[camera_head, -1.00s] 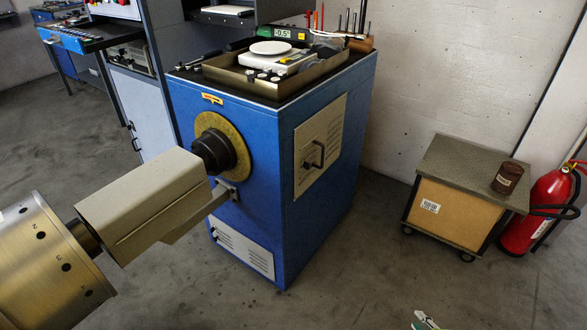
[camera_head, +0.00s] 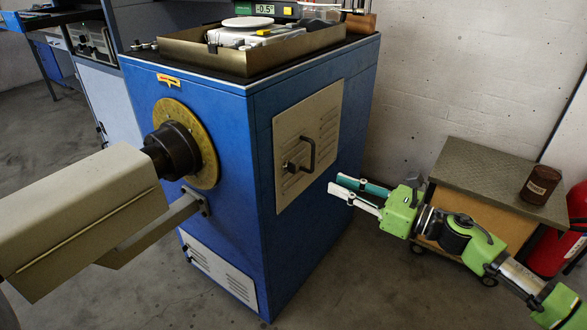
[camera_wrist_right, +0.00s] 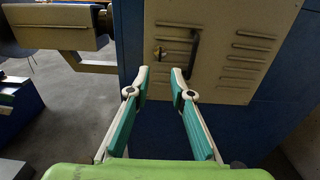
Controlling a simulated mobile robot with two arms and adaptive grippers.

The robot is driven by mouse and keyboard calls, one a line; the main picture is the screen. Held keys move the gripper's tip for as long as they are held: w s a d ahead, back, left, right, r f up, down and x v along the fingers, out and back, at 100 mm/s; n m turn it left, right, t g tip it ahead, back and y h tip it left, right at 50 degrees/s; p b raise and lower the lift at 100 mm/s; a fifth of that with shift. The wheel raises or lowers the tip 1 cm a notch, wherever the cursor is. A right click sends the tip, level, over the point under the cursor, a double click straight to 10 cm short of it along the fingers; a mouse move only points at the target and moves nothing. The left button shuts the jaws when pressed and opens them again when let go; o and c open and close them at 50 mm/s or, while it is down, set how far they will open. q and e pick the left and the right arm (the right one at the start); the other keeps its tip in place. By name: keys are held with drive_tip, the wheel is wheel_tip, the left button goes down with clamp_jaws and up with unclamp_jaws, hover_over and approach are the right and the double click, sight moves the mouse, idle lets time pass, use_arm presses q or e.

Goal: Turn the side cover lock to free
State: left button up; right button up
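The beige side cover (camera_head: 308,145) with louvres is on the right face of the blue machine cabinet, and it lies flat against it. It has a black handle (camera_head: 309,156) and, beside it, a small lock (camera_head: 289,167). How the lock is turned is too small to tell. My right gripper (camera_head: 333,188) is open and empty, a little in front of and below the cover, with its fingers pointing at it. In the right wrist view its fingertips (camera_wrist_right: 160,75) are apart below the lock. My left gripper is not in view.
A balancing machine spindle (camera_head: 172,150) and beige housing (camera_head: 80,215) stick out at the left. A tray (camera_head: 190,52) with a scale sits on top. A wheeled cart (camera_head: 490,175) with a brown can (camera_head: 540,184) and a red extinguisher (camera_head: 555,245) stand at the right.

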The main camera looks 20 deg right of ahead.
sight(295, 166)
drive_tip(key=x, duration=1.2)
drive_tip(key=shift+w+a, duration=0.35)
drive_tip(key=shift+w, duration=0.1)
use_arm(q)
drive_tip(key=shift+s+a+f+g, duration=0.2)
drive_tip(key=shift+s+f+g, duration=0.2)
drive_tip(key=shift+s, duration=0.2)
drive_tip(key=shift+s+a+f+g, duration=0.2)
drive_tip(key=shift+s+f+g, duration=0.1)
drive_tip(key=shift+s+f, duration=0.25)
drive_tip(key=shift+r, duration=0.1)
use_arm(e)
clamp_jaws()
